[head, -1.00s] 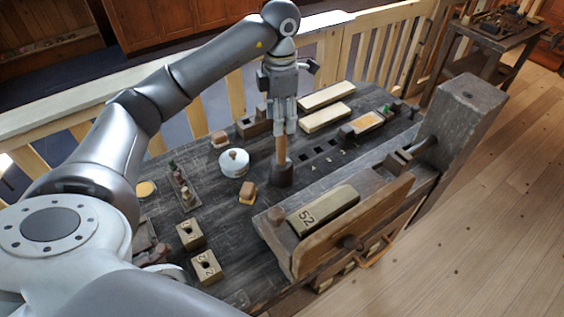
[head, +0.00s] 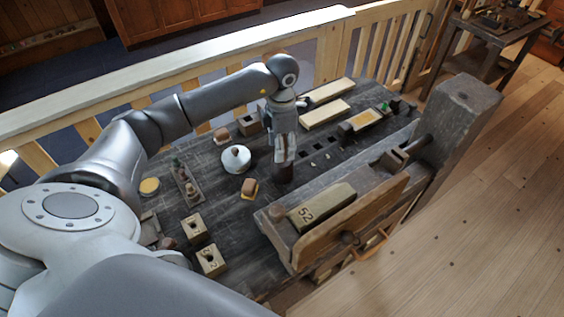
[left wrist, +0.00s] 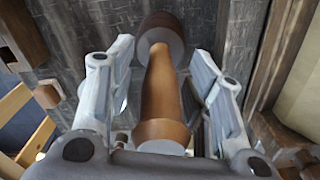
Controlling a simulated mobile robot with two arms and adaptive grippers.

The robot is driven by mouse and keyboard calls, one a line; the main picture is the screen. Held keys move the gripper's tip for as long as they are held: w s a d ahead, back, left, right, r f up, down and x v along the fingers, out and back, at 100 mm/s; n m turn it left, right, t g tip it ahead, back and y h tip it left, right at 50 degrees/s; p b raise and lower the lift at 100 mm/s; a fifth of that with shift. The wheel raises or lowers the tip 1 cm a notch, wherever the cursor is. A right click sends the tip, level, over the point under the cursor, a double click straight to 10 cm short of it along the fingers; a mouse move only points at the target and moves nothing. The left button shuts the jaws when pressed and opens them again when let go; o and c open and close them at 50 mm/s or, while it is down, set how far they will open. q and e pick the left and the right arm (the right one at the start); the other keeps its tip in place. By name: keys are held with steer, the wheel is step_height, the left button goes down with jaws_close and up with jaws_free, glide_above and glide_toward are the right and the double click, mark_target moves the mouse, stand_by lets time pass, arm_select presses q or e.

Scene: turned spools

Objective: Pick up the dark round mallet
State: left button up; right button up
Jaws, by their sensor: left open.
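The dark round mallet (head: 284,173) stands head down on the dark workbench, its handle pointing up. In the left wrist view its brown handle (left wrist: 161,95) runs between my fingers toward the dark head (left wrist: 161,30). My left gripper (head: 285,156) is open and reaches down around the handle, its fingers on either side just above the head. In the left wrist view a gap shows between the handle and the fingers of my left gripper (left wrist: 163,58). In the head view the handle is hidden by the gripper. My right gripper is not in view.
A white lidded pot (head: 236,160) and a small wooden block with a yellowish base (head: 249,188) stand left of the mallet. A vise with a wooden jaw (head: 350,225) and a block marked 52 (head: 322,208) lie to the right. Pale bars (head: 325,113) lie behind.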

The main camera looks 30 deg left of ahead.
arm_select(q)
jaws_close()
steer(key=shift+r, duration=0.1)
step_height(320, 180, up, 9)
steer(key=b, duration=0.2)
steer(key=shift+b, duration=0.35)
steer(key=shift+r, duration=0.45)
steer(key=c, duration=0.7)
jaws_free()
jaws_close()
